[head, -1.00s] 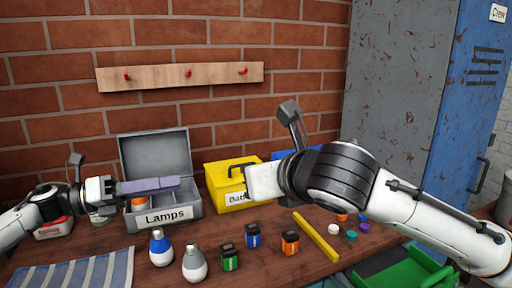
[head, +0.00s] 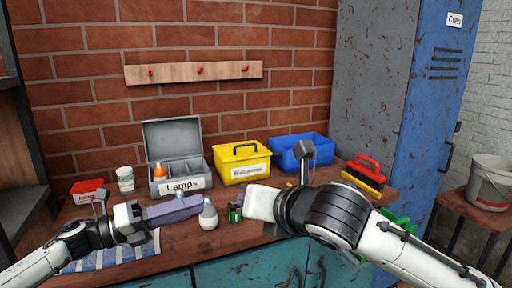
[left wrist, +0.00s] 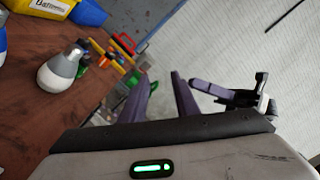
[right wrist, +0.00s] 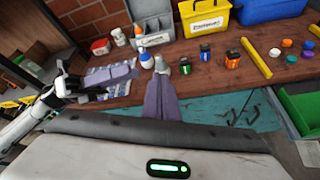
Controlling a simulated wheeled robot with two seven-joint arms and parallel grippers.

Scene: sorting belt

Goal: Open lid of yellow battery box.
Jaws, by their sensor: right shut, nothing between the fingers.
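The yellow battery box (head: 241,171) stands at the back of the bench with its lid down and a black handle on top. It also shows in the right wrist view (right wrist: 206,22), and its lower front in the left wrist view (left wrist: 45,8). My left gripper (head: 195,203) is open and empty, over the front of the bench, left of and nearer than the box. Its fingers stand apart in the left wrist view (left wrist: 165,88). My right gripper (right wrist: 160,85) is shut and empty, in front of the bench. Its fingers are hidden in the head view.
The grey Lamps box (head: 181,186) stands open left of the yellow box, and a blue bin (head: 300,146) right of it. A grey bulb (head: 208,216) and several batteries lie near the grippers.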

